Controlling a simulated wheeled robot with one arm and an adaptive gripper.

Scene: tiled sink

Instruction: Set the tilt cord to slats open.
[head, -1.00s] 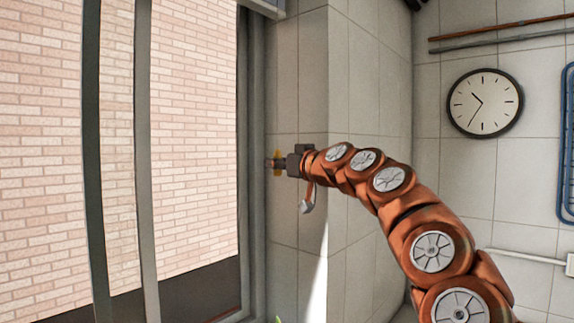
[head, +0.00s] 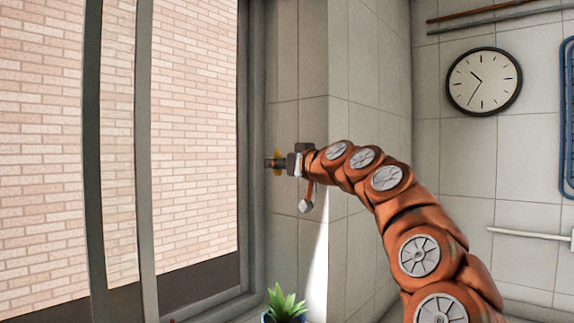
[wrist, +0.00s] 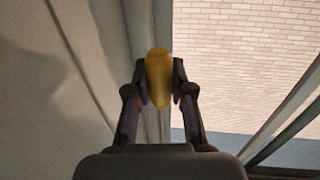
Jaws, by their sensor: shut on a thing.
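My gripper (head: 274,163) is shut on a yellow tapered pull (head: 279,155), beside the window frame and against the tiled wall. In the wrist view, the pull (wrist: 158,80) sits upright between the two dark fingertips of my gripper (wrist: 158,84), which press it from both sides. I take it to be the end of the tilt cord; the cord line itself is too thin or hidden to make out. No blind slats show in either view, so their angle cannot be seen.
A window with grey upright bars (head: 145,150) is on the left, with a brick wall (head: 190,120) outside. A potted green plant (head: 284,303) stands below my gripper. A clock (head: 484,81), pipes (head: 490,15) and a blue rack (head: 567,120) are on the right wall.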

